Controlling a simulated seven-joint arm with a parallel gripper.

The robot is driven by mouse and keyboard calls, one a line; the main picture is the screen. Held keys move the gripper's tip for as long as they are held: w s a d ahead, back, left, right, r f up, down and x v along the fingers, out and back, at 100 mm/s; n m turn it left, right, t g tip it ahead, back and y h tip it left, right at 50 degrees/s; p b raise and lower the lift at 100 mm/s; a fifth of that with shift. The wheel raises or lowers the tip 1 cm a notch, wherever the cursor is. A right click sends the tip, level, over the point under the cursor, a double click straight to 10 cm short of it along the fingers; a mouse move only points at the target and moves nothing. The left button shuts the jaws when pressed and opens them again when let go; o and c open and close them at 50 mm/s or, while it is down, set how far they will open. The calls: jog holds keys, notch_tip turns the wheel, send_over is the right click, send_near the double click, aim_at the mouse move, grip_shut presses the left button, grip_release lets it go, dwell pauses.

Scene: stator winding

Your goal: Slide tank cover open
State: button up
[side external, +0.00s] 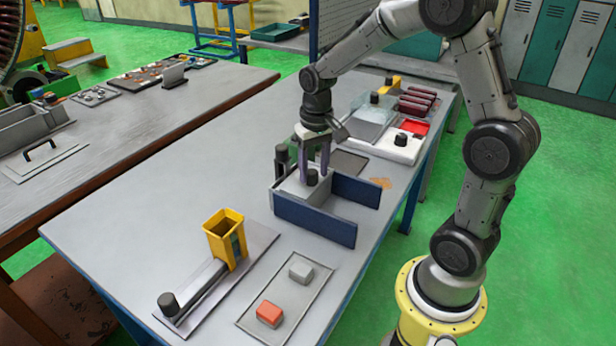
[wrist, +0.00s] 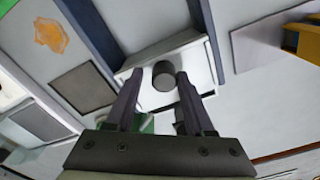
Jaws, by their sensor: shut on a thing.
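The tank is a blue-walled box (side external: 312,222) on the table, with a light grey cover (side external: 296,187) on it. A dark round knob (side external: 312,177) stands on the cover. My gripper (side external: 314,172) points down over the cover, with its fingers around the knob. In the wrist view the knob (wrist: 163,76) sits between the two fingertips, and the pale cover (wrist: 203,68) shows around it. The gripper is shut on the knob. The tank's dark blue walls (wrist: 95,35) run away from the cover. The inside of the tank is mostly hidden in the side view.
A yellow hopper (side external: 226,238) on a grey slide plate stands at the front left. A tray (side external: 262,312) holds a red block (side external: 269,313) and a grey block (side external: 300,268). A white unit with a red panel (side external: 410,127) lies behind the tank. The table left of the tank is clear.

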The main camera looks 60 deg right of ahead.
jog(key=shift+g, duration=0.3)
jog(key=shift+s+a+f, duration=0.1)
jog(key=shift+s+f, duration=0.15)
jog(key=shift+s, duration=1.55)
jog(key=shift+s+a+f, duration=0.15)
jog(key=shift+s+f, duration=0.1)
jog(key=shift+s, duration=1.55)
jog(key=shift+s+a+f, duration=0.1)
jog(key=shift+s+f, duration=0.15)
jog(key=shift+s, duration=2)
jog(key=o, duration=0.7)
jog(key=shift+r, duration=0.1)
jog(key=shift+w+d+r, duration=0.1)
jog(key=shift+r, duration=1.5)
jog(key=shift+w+d+r, duration=0.1)
jog(key=shift+r, duration=1.45)
jog(key=s+a+r+n+t, duration=0.2)
jog(key=a, duration=0.1)
jog(key=s+a+r+n+t, duration=0.2)
jog(key=a, duration=0.1)
jog(key=s+a+r+n+t, duration=0.1)
jog(key=s+a+r+n, duration=0.1)
jog(key=a, duration=0.1)
jog(key=shift+s+a+r+t, duration=0.2)
jog(key=shift+a+r+t, duration=0.1)
jog(key=shift+r+t, duration=0.1)
